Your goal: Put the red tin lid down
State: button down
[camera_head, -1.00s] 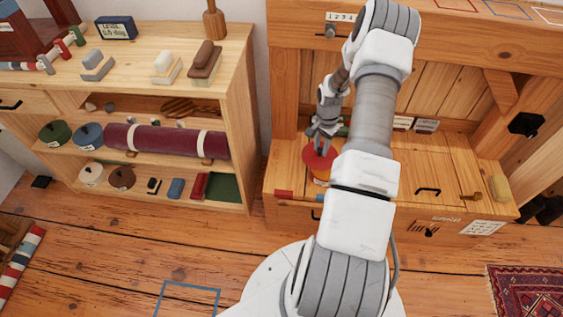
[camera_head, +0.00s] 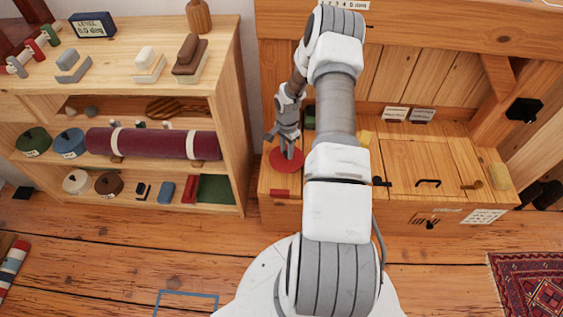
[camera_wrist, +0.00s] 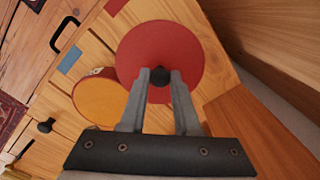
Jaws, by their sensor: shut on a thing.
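The red tin lid (camera_head: 287,160) is a flat round disc at the left end of the wooden bench. In the wrist view the lid (camera_wrist: 190,45) has a black knob (camera_wrist: 159,77) at its centre. My gripper (camera_head: 289,148) is shut on that knob, with a grey finger on each side in the wrist view (camera_wrist: 159,82). A round tin (camera_wrist: 101,99) with a yellow-orange face stands beside the lid, and the lid's edge partly overlaps it in this view. My arm hides the tin in the head view. I cannot tell whether the lid touches the bench.
The bench top (camera_head: 415,155) has a black handle (camera_head: 428,183) and a dark knob (camera_head: 380,181). A red patch (camera_head: 280,193) and a blue patch (camera_wrist: 70,58) mark its front. Shelves (camera_head: 232,130) holding a maroon roll (camera_head: 155,143) and several tins stand at left.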

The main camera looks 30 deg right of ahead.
aim_at(282, 158)
jog(key=shift+w+a+f, duration=0.45)
jog(key=shift+a+f, duration=0.05)
jog(key=shift+a, duration=0.2)
jog(key=shift+f+b, duration=1)
jog(key=shift+f, duration=0.95)
jog(key=shift+f, duration=0.15)
jog(key=c, duration=0.6)
grip_release()
